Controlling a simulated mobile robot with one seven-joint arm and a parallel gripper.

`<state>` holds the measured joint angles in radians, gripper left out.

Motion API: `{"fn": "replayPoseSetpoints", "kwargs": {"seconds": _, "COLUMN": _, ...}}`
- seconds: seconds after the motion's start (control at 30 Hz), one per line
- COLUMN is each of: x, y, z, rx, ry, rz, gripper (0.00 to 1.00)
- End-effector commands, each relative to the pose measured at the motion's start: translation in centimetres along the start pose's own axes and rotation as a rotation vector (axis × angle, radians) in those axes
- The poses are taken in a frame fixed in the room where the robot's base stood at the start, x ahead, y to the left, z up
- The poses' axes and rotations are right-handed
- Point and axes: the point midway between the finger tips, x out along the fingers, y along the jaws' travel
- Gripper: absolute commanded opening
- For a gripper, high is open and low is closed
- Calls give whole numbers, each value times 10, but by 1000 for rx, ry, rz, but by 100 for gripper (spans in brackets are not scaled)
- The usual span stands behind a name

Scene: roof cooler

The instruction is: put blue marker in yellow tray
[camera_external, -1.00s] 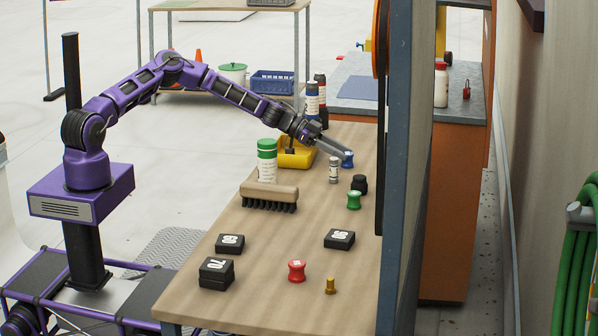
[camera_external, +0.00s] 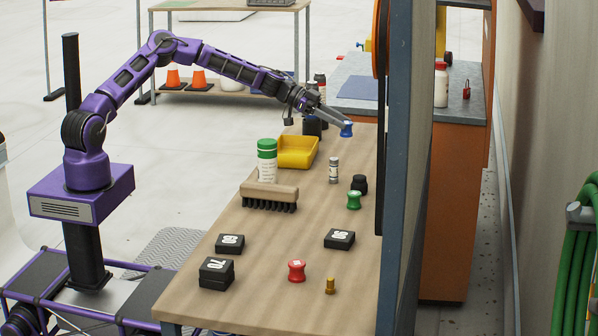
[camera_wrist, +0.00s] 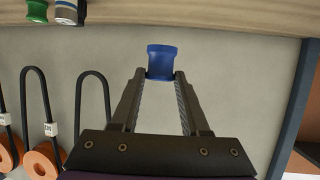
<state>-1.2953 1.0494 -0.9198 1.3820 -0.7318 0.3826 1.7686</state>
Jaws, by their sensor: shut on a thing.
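The blue marker (camera_external: 346,129) is a small spool-shaped piece held between the fingertips of my gripper (camera_external: 338,122), raised above the far part of the wooden table. In the wrist view the blue marker (camera_wrist: 161,62) sits between the two fingertips of my gripper (camera_wrist: 161,76), which are shut on it. The yellow tray (camera_external: 297,152) is on the table, below and to the left of my gripper in the external view. The inside of the tray that shows looks empty. The tray does not show in the wrist view.
A green-capped container (camera_external: 267,160) and a brush (camera_external: 270,196) stand near the tray. A small grey cylinder (camera_external: 334,170), a black knob (camera_external: 359,184) and a green spool (camera_external: 354,200) are to its right. Dark bottles (camera_external: 320,88) stand behind. A wall panel (camera_external: 409,150) borders the table's right side.

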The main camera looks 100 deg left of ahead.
Motion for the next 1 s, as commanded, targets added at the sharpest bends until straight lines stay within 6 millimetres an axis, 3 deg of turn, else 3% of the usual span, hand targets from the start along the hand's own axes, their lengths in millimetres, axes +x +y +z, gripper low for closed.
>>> {"fn": "replayPoseSetpoints", "kwargs": {"seconds": 0.4, "x": -121, "y": -8, "z": 43, "rx": 77, "ry": -9, "rz": 172, "gripper": 0}}
{"fn": "replayPoseSetpoints", "kwargs": {"seconds": 0.5, "x": -141, "y": -6, "z": 48, "rx": 85, "ry": -4, "rz": 199, "gripper": 0}}
{"fn": "replayPoseSetpoints", "kwargs": {"seconds": 0.63, "x": -146, "y": -4, "z": 62, "rx": 85, "ry": 1, "rz": 217, "gripper": 0}}
{"fn": "replayPoseSetpoints", "kwargs": {"seconds": 0.8, "x": -134, "y": -4, "z": 92, "rx": 84, "ry": 2, "rz": 218, "gripper": 0}}
{"fn": "replayPoseSetpoints", "kwargs": {"seconds": 1.0, "x": -127, "y": -4, "z": 109, "rx": 87, "ry": 2, "rz": 216, "gripper": 0}}
